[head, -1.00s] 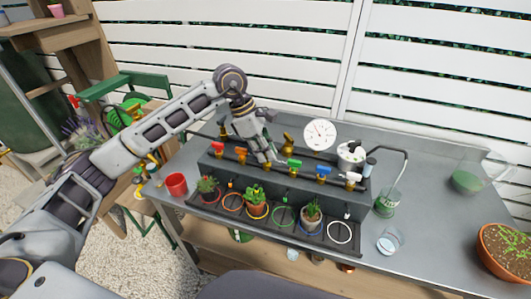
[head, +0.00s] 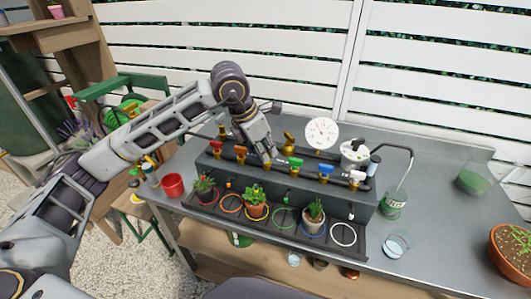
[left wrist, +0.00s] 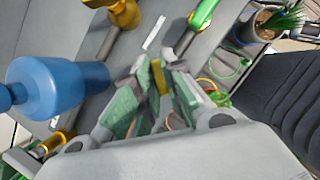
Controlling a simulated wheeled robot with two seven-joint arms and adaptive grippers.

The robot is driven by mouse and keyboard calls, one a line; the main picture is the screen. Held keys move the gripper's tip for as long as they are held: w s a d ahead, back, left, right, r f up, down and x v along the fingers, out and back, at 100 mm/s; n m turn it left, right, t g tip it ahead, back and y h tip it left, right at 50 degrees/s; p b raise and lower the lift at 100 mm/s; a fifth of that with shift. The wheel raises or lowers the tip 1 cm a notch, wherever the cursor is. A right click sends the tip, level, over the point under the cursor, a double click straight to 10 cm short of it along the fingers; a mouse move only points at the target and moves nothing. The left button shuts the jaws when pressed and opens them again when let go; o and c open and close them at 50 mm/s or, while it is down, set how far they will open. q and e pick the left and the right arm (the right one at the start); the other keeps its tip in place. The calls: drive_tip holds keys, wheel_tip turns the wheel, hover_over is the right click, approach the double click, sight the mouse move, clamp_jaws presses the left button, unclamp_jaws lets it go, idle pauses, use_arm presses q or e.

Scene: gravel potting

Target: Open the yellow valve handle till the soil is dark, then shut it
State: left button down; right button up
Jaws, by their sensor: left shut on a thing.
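My left gripper (head: 266,158) reaches down from above onto the valve row, between the orange valve handle (head: 240,149) and the green valve handle (head: 295,162). In the left wrist view its green-padded fingers (left wrist: 158,95) are closed around the yellow valve handle (left wrist: 157,76), of which only a sliver shows. In the head view the gripper hides this handle. Below it, a terracotta pot with a green plant (head: 256,207) stands in the yellow ring. Its soil is too small to judge for darkness. My right gripper is out of view.
The red (head: 216,146), blue (head: 326,168) and white (head: 357,175) handles share the pipe. A round gauge (head: 321,133) stands behind. Other pots (head: 314,211) stand in the tray. A red cup (head: 173,185) is left; glass vessels and a seedling bowl (head: 512,250) are right.

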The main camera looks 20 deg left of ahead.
use_arm(q)
drive_tip(key=n+y+b, duration=0.1)
drive_tip(key=n, duration=0.3)
drive_tip(key=shift+d+t+b, duration=0.1)
drive_tip(key=shift+t+b, duration=0.25)
drive_tip(key=shift+t, duration=0.05)
drive_tip(key=n+y+b, duration=0.1)
drive_tip(key=n, duration=0.2)
drive_tip(key=shift+y, duration=0.3)
drive_tip(key=shift+n+y, duration=0.3)
drive_tip(key=shift+n, duration=0.4)
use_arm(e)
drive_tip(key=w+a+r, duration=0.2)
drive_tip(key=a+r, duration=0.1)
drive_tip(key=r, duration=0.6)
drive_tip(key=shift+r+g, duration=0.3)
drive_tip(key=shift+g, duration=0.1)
use_arm(q)
drive_tip(key=c, duration=1.5)
unclamp_jaws()
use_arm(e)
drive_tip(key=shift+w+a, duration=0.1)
use_arm(q)
drive_tip(key=v, duration=1.2)
